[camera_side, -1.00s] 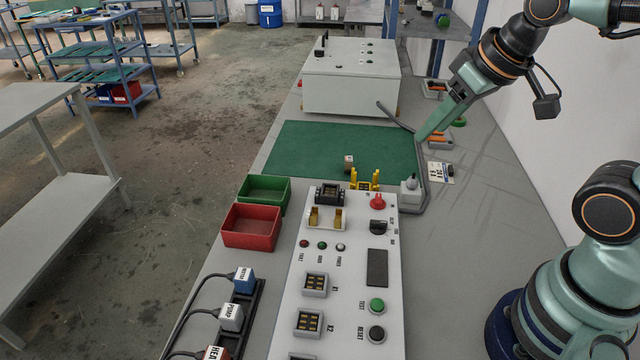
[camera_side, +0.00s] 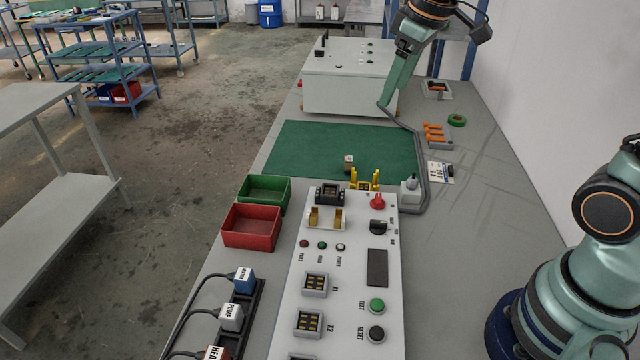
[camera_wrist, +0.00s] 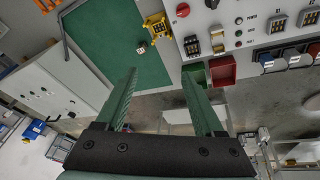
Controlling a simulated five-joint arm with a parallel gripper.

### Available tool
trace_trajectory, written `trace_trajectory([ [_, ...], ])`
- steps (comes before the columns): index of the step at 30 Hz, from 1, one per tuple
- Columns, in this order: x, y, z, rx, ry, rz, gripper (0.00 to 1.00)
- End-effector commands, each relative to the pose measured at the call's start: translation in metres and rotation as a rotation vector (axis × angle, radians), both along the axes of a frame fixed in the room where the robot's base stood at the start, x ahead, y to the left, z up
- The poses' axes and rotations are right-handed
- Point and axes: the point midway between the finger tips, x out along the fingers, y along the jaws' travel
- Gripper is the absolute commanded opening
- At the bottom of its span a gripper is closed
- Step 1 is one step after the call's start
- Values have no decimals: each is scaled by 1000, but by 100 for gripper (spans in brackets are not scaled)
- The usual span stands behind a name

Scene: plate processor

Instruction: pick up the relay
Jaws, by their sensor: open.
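A small brown and pale block, likely the relay (camera_side: 348,163), sits on the green mat (camera_side: 310,145) just left of a yellow fixture (camera_side: 365,180). In the wrist view the block (camera_wrist: 142,47) shows beyond my fingertips, near the yellow fixture (camera_wrist: 156,27). My gripper (camera_side: 384,104) is over the far right part of the mat, in front of the white cabinet, apart from the block. In the wrist view my gripper (camera_wrist: 160,73) has its two green fingers spread with nothing between them.
The white cabinet (camera_side: 350,80) stands behind the mat. The control panel (camera_side: 345,245) with sockets and knobs lies in front. Green (camera_side: 264,183) and red (camera_side: 250,248) bins stand left of it.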

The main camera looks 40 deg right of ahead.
Motion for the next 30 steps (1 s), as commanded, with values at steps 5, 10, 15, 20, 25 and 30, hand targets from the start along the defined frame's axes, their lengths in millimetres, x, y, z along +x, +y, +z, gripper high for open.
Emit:
trace_trajectory([
  [5,46,-10,-15,-34,79,118,70],
  [10,85,-20,-40,-57,146,235,70],
  [15,119,-30,-75,-70,212,355,70],
  [20,141,-39,-111,-75,265,457,70],
  [25,153,-45,-137,-74,298,529,70],
  [30,155,-47,-151,-73,311,553,70],
])
